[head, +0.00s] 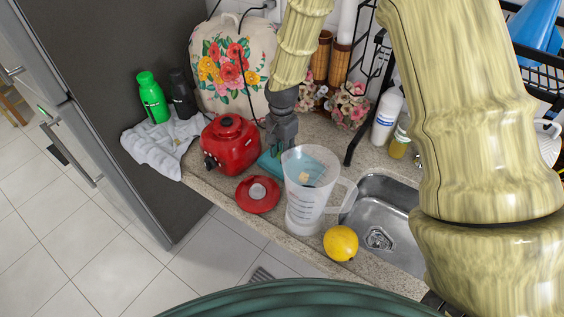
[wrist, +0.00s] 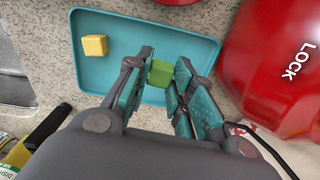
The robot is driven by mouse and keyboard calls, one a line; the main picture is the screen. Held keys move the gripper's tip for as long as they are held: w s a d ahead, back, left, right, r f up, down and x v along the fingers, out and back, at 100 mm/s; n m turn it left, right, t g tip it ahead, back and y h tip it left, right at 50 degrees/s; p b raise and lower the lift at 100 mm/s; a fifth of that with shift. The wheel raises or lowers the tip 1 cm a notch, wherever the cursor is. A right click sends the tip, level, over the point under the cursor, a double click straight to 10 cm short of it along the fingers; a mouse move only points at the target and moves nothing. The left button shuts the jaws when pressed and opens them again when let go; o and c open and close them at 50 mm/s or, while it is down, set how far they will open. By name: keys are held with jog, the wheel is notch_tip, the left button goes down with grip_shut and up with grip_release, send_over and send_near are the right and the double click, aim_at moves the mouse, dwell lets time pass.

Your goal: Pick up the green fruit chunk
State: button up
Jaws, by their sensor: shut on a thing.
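The green fruit chunk (wrist: 160,73) is a small green cube in the wrist view, between the two fingertips of my gripper (wrist: 162,80). My gripper is shut on it, over the teal tray (wrist: 208,48). I cannot tell whether the chunk still touches the tray. In the head view my gripper (head: 277,150) points down at the tray (head: 267,166) behind the clear pitcher, and the green chunk is hidden there. A yellow chunk (wrist: 95,45) lies on the tray at the left in the wrist view.
The clear pitcher (head: 300,205) stands close to the tray, between a red blender base (head: 230,142) and the sink (head: 385,205). A red lid (head: 257,195) and a yellow fruit (head: 340,243) lie near the counter's front edge. A black rack (head: 372,95) stands behind the sink.

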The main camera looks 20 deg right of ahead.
jog(key=shift+r+p, duration=1.25)
jog(key=shift+r, duration=0.75)
